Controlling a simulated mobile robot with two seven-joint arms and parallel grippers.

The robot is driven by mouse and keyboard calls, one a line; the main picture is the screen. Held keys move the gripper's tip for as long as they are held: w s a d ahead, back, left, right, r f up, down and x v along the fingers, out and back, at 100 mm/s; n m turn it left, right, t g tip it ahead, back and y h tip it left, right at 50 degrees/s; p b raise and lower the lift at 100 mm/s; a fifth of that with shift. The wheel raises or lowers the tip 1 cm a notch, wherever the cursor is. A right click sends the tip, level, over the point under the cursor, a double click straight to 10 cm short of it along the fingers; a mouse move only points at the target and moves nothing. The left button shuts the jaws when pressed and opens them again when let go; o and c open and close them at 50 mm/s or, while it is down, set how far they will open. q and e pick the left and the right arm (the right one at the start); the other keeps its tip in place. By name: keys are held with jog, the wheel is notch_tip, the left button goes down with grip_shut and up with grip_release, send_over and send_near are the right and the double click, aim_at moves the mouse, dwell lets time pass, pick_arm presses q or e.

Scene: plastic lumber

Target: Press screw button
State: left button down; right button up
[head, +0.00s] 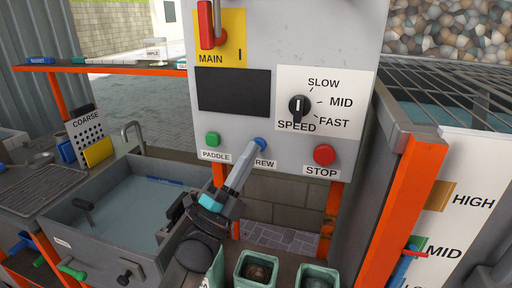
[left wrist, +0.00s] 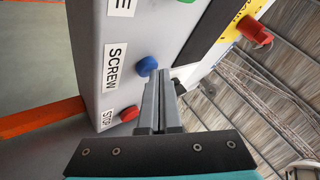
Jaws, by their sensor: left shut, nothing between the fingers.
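The blue screw button (head: 260,142) is on the lower front of the grey control panel (head: 232,130). Its label is partly covered by my gripper in the head view. In the left wrist view the blue button (left wrist: 147,66) stands beside the full SCREW label (left wrist: 115,64). My left gripper (head: 256,149) is shut and empty, its fingertips at the button's lower edge in the head view. In the left wrist view the fingertips (left wrist: 161,76) are just right of the button; I cannot tell whether they touch it. My right gripper is not in view.
A green paddle button (head: 212,139) and a red stop button (head: 324,154) flank the blue one. The speed knob (head: 299,105) and red main lever (head: 207,25) are above. A water basin (head: 130,205) stands left; green bins (head: 257,268) are below; an orange post (head: 385,190) is right.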

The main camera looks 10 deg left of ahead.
pick_arm(q)
jog(key=shift+f, duration=0.15)
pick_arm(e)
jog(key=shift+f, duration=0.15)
pick_arm(q)
jog(key=shift+s+d+p, duration=0.2)
jog(key=shift+s+p, duration=0.25)
jog(key=shift+s, duration=0.35)
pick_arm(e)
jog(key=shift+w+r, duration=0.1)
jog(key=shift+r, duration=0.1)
pick_arm(q)
jog(key=shift+s, duration=0.1)
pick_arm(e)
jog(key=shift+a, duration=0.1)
pick_arm(q)
jog(key=s+p, duration=0.2)
jog(key=s, duration=0.2)
jog(key=shift+s+a, duration=0.1)
jog(key=shift+s, duration=0.3)
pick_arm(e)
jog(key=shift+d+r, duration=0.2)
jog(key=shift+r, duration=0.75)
